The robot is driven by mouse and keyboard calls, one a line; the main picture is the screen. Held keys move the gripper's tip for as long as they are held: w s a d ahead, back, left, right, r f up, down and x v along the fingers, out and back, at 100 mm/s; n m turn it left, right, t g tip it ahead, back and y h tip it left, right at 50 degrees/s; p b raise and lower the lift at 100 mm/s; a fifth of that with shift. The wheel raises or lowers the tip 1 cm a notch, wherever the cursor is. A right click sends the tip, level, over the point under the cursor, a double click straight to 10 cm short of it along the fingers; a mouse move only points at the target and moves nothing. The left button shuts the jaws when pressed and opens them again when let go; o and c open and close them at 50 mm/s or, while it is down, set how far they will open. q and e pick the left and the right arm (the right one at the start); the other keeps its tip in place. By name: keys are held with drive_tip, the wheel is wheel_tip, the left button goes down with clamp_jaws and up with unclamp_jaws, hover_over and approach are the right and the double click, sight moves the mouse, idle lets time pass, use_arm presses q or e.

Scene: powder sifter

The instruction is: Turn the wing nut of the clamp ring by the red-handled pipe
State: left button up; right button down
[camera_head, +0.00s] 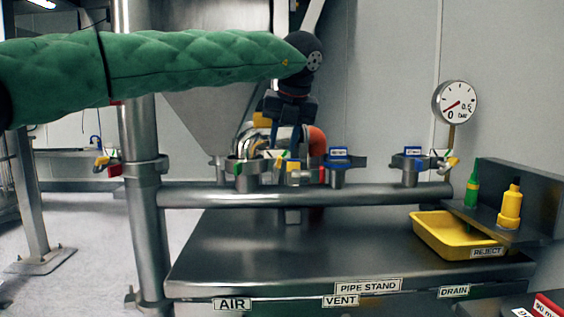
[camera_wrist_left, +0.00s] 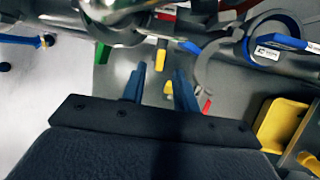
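My left gripper (camera_head: 289,112) hangs below the end of my green-sleeved arm, over the group of pipes and clamps behind the horizontal rail. A grey clamp ring (camera_wrist_left: 203,72) lies just right of the fingers, standing open. A red handle end (camera_wrist_left: 207,105) shows near its lower end. In the head view an orange-red pipe bend (camera_head: 317,141) stands right of the gripper. I cannot clearly make out the wing nut.
A horizontal steel rail (camera_head: 390,194) with blue-tagged clamps (camera_head: 338,165) runs in front of the pipes. A yellow reject tray (camera_head: 428,238) and two yellow and green bottles (camera_head: 510,205) sit at the right. A gauge (camera_head: 455,102) stands behind. The steel table (camera_head: 300,255) is mostly bare.

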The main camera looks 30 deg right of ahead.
sight(280, 157)
use_arm(q)
drive_tip(key=x, duration=0.5)
drive_tip(key=shift+w+f+b, duration=0.15)
drive_tip(key=shift+f+b, duration=0.2)
drive_tip(key=shift+b, duration=0.05)
clamp_jaws()
